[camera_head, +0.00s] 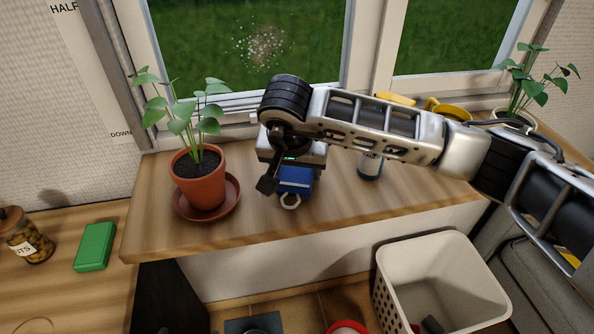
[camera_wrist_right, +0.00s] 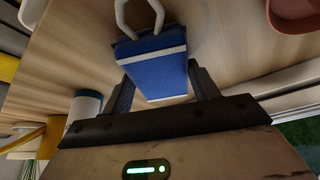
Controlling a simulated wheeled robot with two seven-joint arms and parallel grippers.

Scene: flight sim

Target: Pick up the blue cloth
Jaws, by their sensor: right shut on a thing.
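The blue cloth (camera_head: 296,181) is a thick, folded blue block with a white stripe and a pale loop at one end. It is at the middle of the wooden sill in the head view. My right gripper (camera_head: 292,166) is over it and shut on it. In the right wrist view the cloth (camera_wrist_right: 155,72) sits between the two dark fingers of the gripper (camera_wrist_right: 163,90), with its loop pointing away. I cannot tell whether the cloth touches the sill. My left gripper is not in view.
A potted plant (camera_head: 200,181) on a saucer stands left of the cloth. A blue-and-white cup (camera_head: 370,166) stands to the right, with yellow items (camera_head: 445,108) behind. A white bin (camera_head: 435,262) is below the sill. A green block (camera_head: 95,247) and a jar (camera_head: 27,244) are at left.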

